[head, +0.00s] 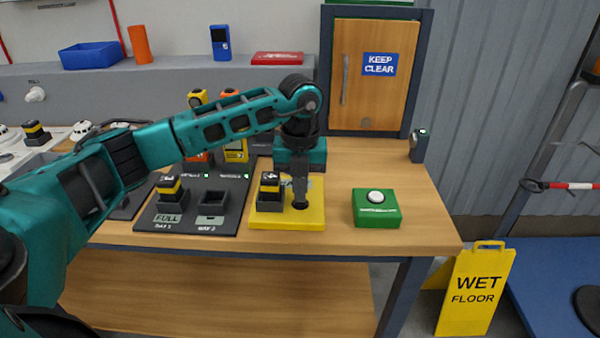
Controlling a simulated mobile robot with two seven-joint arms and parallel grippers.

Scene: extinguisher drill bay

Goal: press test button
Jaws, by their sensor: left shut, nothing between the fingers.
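A green box with a round white button (376,196) on top stands on the wooden bench, to the right of a yellow plate (285,219). The plate carries a black-and-yellow block (269,188) in a dark holder at its left side. My left gripper (300,200) points down over the right part of the plate, fingers shut and empty. A dark round piece shows at its fingertips; I cannot tell whether they touch it. The gripper is left of the green box and apart from it. My right gripper is not in view.
Dark bay trays (226,226) stand left of the plate, one bay holding a block above a FULL label. A small dark post (420,146) stands at the bench's back right. A WET FLOOR sign (476,290) stands on the floor to the right. Bench around the green box is clear.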

